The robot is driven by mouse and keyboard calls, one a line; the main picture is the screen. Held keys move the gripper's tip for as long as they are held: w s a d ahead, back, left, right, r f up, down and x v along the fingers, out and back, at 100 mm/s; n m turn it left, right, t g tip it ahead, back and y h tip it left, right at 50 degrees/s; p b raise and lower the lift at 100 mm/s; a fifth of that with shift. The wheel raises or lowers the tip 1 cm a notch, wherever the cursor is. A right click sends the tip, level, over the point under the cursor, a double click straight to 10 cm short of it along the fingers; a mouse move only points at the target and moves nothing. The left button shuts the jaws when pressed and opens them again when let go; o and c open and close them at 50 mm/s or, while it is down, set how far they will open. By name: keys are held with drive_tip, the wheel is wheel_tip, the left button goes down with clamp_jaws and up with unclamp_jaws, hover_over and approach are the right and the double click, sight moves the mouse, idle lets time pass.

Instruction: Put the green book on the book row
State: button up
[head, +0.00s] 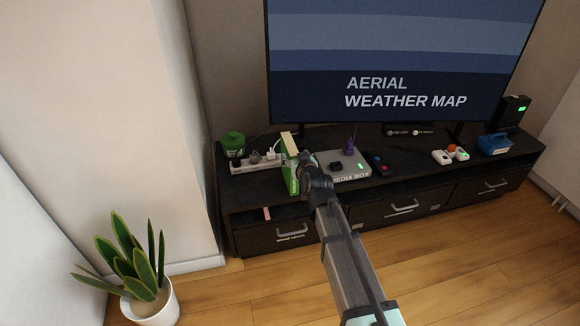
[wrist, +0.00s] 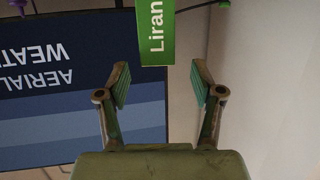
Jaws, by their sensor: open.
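A green book (head: 291,180) stands upright near the front of the dark TV cabinet, left of the media box, with a pale edge showing at its top. My gripper (head: 308,160) is right beside it and partly hides it. In the wrist view the green book (wrist: 156,38) shows its spine with white letters "Liran", cut off by the frame edge. My gripper's two fingers (wrist: 160,83) are spread apart with nothing between them; the book is just beyond the tips, in line with the gap. I cannot make out a separate book row.
On the cabinet (head: 258,215) are a green lidded pot (head: 232,144), a white power strip (head: 255,164), a grey media box (head: 350,170), a remote (head: 378,164) and a blue basket (head: 494,144). A large TV (head: 400,60) rises behind. A potted plant (head: 154,306) stands on the floor.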

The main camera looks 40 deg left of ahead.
sight(291, 149)
drive_tip(key=x, duration=0.3)
drive_tip(key=b+x, duration=0.1)
drive_tip(key=x, duration=0.2)
drive_tip(key=b+x, duration=0.1)
drive_tip(key=x, duration=0.2)
drive_tip(key=shift+d+f, duration=0.2)
drive_tip(key=shift+f, duration=0.05)
drive_tip(key=shift+r, duration=0.1)
clamp_jaws()
